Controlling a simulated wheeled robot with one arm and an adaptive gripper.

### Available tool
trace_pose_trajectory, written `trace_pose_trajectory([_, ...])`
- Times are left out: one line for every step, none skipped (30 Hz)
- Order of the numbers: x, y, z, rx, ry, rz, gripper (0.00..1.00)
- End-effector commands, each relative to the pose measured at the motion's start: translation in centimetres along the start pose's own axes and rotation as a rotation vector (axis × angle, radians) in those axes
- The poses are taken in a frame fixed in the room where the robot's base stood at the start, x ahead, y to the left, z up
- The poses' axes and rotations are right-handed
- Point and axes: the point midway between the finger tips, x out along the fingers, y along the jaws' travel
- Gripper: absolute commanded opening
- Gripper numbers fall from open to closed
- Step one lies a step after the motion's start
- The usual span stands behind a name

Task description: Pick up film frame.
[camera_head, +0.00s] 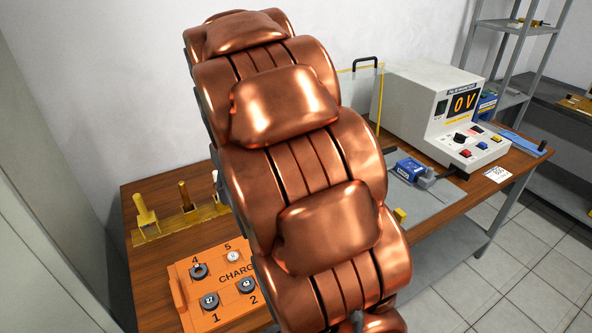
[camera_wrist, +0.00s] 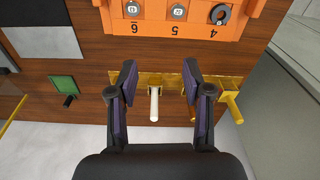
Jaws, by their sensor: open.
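A green square plate with a short dark handle (camera_wrist: 63,84), which looks like the film frame, lies at the left in the wrist view. I cannot make it out in the head view. My gripper (camera_wrist: 159,68) is open and empty, its two dark fingers spread to the right of the green plate and apart from it. A white-handled tool (camera_wrist: 154,105) in a brass rack (camera_wrist: 171,79) shows between the fingers. The gripper is not visible in the head view, where my copper-coloured arm hides the middle of the table.
The rack also holds a brown-handled tool (camera_head: 185,196) and a yellow one (camera_head: 145,214). An orange numbered board (camera_head: 230,258) lies beside the rack. A grey instrument reading 0 V (camera_head: 411,98) and a yellow-edged upright panel with a black handle (camera_head: 368,63) stand at the back right.

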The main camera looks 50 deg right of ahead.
Motion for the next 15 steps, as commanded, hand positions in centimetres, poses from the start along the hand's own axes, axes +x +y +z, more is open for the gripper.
trace_pose_trajectory([0.3, 1.3, -1.6, 0.01, 0.013, 0.004, 0.5])
trace_pose_trajectory([0.4, 2.0, -2.5, 0.011, 0.019, 0.006, 0.5])
trace_pose_trajectory([0.7, 2.9, -3.6, 0.014, 0.026, 0.006, 0.5])
trace_pose_trajectory([0.8, 3.6, -4.5, 0.015, 0.035, 0.007, 0.5])
trace_pose_trajectory([0.9, 4.4, -5.3, 0.016, 0.045, 0.009, 0.5])
trace_pose_trajectory([1.2, 5.4, -6.3, 0.019, 0.052, 0.01, 0.5])
trace_pose_trajectory([1.4, 6.1, -7.1, 0.018, 0.058, 0.01, 0.5])
trace_pose_trajectory([1.6, 6.9, -8.0, 0.019, 0.068, 0.011, 0.5])
trace_pose_trajectory([1.8, 7.9, -9.0, 0.019, 0.079, 0.013, 0.5])
trace_pose_trajectory([2.1, 8.7, -9.6, 0.018, 0.083, 0.013, 0.5])
trace_pose_trajectory([2.4, 9.5, -10.3, 0.018, 0.089, 0.014, 0.5])
trace_pose_trajectory([2.6, 10.6, -11.3, 0.017, 0.102, 0.016, 0.5])
trace_pose_trajectory([2.9, 11.4, -12.0, 0.015, 0.11, 0.016, 0.5])
trace_pose_trajectory([3.3, 12.2, -12.6, 0.014, 0.115, 0.016, 0.5])
trace_pose_trajectory([3.6, 13.3, -13.4, 0.013, 0.125, 0.017, 0.5])
